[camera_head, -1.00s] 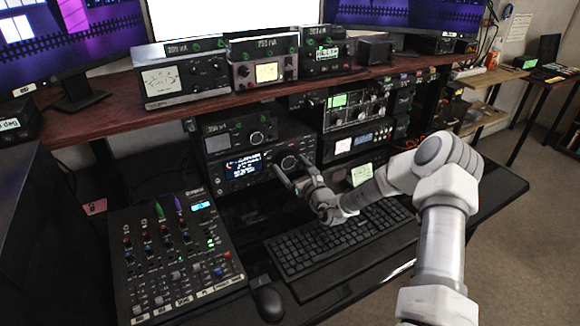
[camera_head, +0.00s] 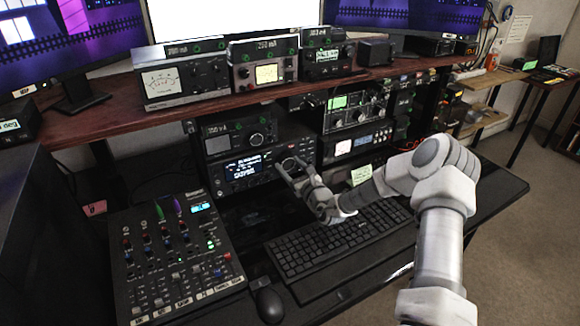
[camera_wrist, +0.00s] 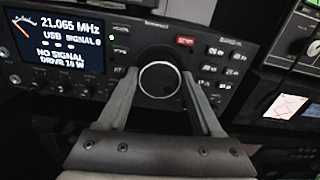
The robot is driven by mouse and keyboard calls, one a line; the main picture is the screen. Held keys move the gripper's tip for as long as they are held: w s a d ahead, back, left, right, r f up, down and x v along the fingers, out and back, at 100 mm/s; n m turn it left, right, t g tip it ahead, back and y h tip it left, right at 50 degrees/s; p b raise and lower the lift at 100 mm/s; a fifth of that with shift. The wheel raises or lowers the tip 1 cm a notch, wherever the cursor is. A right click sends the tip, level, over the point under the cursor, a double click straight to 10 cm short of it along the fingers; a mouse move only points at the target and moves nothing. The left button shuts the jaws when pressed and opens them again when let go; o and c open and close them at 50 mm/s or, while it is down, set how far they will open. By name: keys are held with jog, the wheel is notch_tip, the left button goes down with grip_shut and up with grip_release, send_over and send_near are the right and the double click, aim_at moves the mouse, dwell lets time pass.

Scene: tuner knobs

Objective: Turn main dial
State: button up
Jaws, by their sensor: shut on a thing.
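The main dial (camera_wrist: 160,79) is a large round black knob with a pale rim on the front of the radio (camera_head: 236,172). In the head view the dial (camera_head: 288,163) is at the right part of that front. My gripper (camera_wrist: 160,76) has one finger on each side of the dial and is shut on it. In the head view my gripper (camera_head: 290,167) reaches the dial from the lower right. The radio's screen (camera_wrist: 59,36) reads 21.065 MHz, USB, no signal. The lower edge of the dial is near the finger bases.
A keyboard (camera_head: 335,239) lies below my gripper. A mixer (camera_head: 172,262) stands at the left and a mouse (camera_head: 269,305) at the front. More radio units (camera_head: 357,110) stand right of the radio. A wooden shelf (camera_head: 110,113) with meters runs above.

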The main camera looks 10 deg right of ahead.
jog(key=m+p, duration=0.3)
jog(key=shift+r+m, duration=0.15)
jog(key=shift+m, duration=0.15)
jog(key=shift+m+p, duration=1.05)
jog(key=shift+m, duration=0.95)
jog(key=shift+f, duration=0.2)
jog(key=o, duration=1.4)
jog(key=p+v, duration=0.1)
jog(key=v, duration=1.6)
jog(key=shift+s+d+r+p, duration=0.1)
jog(key=shift+s+p, duration=0.1)
jog(key=shift+p, duration=0.1)
